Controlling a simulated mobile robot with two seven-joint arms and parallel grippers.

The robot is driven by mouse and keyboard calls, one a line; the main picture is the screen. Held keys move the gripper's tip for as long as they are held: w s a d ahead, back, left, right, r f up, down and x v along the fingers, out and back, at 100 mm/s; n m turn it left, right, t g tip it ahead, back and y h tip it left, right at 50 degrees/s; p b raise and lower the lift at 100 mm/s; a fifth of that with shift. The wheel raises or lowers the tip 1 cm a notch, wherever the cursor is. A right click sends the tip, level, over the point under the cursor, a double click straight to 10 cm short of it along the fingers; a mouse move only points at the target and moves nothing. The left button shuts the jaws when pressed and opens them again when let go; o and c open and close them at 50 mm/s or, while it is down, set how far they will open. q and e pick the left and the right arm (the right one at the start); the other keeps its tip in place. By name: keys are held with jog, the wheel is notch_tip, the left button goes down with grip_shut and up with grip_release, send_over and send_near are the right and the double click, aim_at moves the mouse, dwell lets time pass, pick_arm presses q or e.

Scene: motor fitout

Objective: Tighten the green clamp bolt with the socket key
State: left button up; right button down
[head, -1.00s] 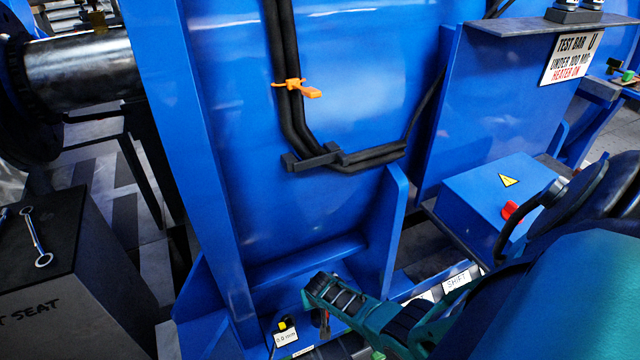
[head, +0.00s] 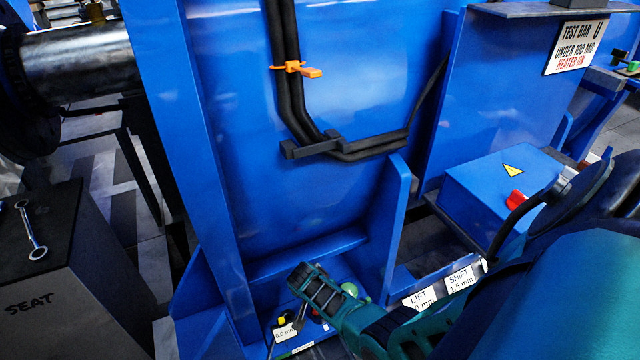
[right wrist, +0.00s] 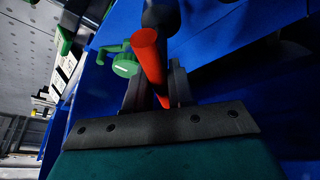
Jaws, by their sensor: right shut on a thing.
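My right gripper (head: 316,292) is low in front of the blue machine's foot in the head view. In the right wrist view its dark fingers (right wrist: 155,88) are shut on a red bar, which looks like the socket key (right wrist: 148,62). A dark rounded part shows beyond the bar's far end. A green knurled head, perhaps the green clamp bolt (right wrist: 125,65), is just left of the bar, seemingly apart from it. A pale green round part (head: 349,289) shows behind my right gripper in the head view; I cannot tell whether it is the same piece. My left gripper is out of view.
The blue machine wall (head: 350,120) rises behind, with an upright rib (head: 398,215) close to my right arm. LIFT (head: 420,299) and SHIFT (head: 460,279) labels are beside it. A blue box with a red knob (head: 515,198) is at right. A spanner (head: 30,230) lies on the dark stand at left.

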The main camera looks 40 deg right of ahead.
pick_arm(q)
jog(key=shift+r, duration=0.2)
pick_arm(e)
jog(key=shift+n, duration=0.3)
jog(key=shift+r+p, duration=0.75)
jog(key=shift+p, duration=0.2)
jog(key=shift+r+p, duration=0.9)
jog(key=shift+r, duration=0.1)
jog(key=shift+r+p, duration=2.05)
jog(key=shift+r, duration=0.05)
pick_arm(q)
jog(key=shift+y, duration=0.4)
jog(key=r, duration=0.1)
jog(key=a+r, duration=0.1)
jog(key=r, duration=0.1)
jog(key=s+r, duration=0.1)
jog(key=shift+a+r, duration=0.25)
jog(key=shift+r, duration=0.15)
